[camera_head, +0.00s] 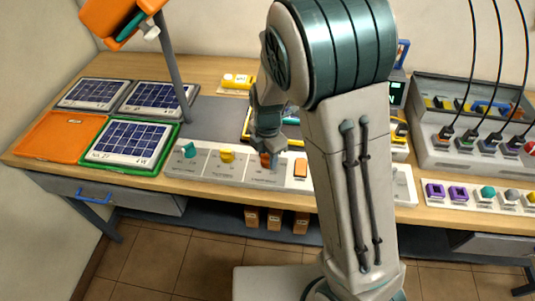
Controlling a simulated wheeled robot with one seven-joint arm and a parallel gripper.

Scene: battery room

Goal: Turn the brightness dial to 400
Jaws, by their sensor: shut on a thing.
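A pale control panel (206,171) lies along the front of the wooden bench. It carries a teal dial (189,150), a yellow dial (227,155), an orange dial (265,161) and an orange rocker switch (300,168). The lettering under the dials is too small to read, so I cannot tell which is the brightness dial or its setting. My gripper (268,153) points down over the orange dial and is shut on it, hiding much of it.
Solar panels (129,141) and an orange tray (51,135) lie at the left. An orange lamp (108,17) on a grey post rises behind the control panel. A grey box (455,155) with black cables stands at right. My arm hides the bench's middle.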

